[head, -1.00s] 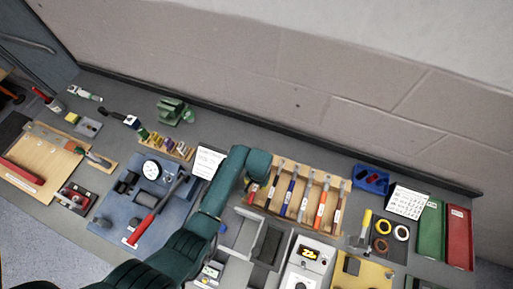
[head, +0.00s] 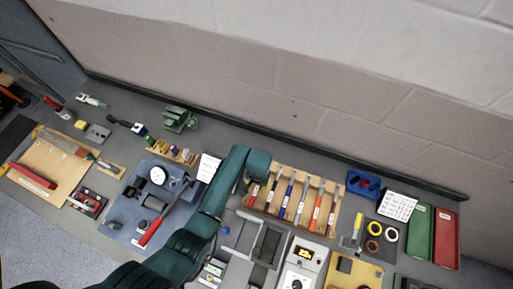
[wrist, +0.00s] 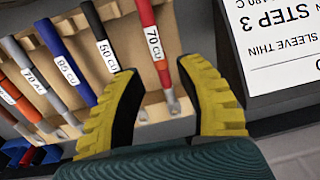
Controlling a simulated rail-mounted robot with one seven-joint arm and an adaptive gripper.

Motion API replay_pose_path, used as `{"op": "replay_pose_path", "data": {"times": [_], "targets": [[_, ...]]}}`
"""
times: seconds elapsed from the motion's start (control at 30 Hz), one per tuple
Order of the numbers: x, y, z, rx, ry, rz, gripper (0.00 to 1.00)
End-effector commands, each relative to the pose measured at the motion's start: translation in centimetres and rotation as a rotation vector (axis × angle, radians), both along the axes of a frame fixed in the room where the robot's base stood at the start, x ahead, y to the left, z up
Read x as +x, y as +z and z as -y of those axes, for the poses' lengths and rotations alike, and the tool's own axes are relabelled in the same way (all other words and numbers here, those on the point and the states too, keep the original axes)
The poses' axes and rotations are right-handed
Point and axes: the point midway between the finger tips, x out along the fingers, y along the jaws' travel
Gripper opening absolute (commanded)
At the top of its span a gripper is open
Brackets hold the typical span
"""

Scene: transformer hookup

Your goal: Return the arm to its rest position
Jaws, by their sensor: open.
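My arm reaches up over the bench in the head view, and its end is by the left end of the wooden cable rack (head: 335,217). My gripper (wrist: 158,70) shows in the wrist view with its two yellow ridged fingers spread apart. A red cable marked 70 CU (wrist: 150,38) shows between the fingers, standing in the rack. Clear space shows on both sides of it, and I see no contact. Black (wrist: 102,45) and blue (wrist: 65,62) cables stand beside it. The fingers are hidden in the head view.
A step card (wrist: 285,45) is close beside the right finger. A blue press plate with a gauge (head: 157,175) and red-handled tool (head: 152,232) lies left of my arm. A meter (head: 305,254), tape rolls and green and red trays (head: 446,240) are right. The wall runs behind.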

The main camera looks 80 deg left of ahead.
Motion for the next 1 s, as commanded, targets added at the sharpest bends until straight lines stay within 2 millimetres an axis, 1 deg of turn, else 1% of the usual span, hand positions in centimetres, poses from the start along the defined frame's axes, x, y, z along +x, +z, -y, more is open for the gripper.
{"op": "replay_pose_path", "data": {"times": [0.8, 0.87, 0.93, 0.97, 1.0], "targets": [[0.1, -0.1, 0.1, 0.0, -0.003, 0.0, 0.37], [1.1, -0.1, 1.0, 0.0, -0.038, 0.001, 0.37], [3.8, 0.3, 3.0, 0.008, -0.122, 0.007, 0.37], [5.4, 0.8, 4.0, 0.019, -0.17, 0.016, 0.37], [8.0, 2.1, 5.1, 0.05, -0.234, 0.044, 0.37]]}}
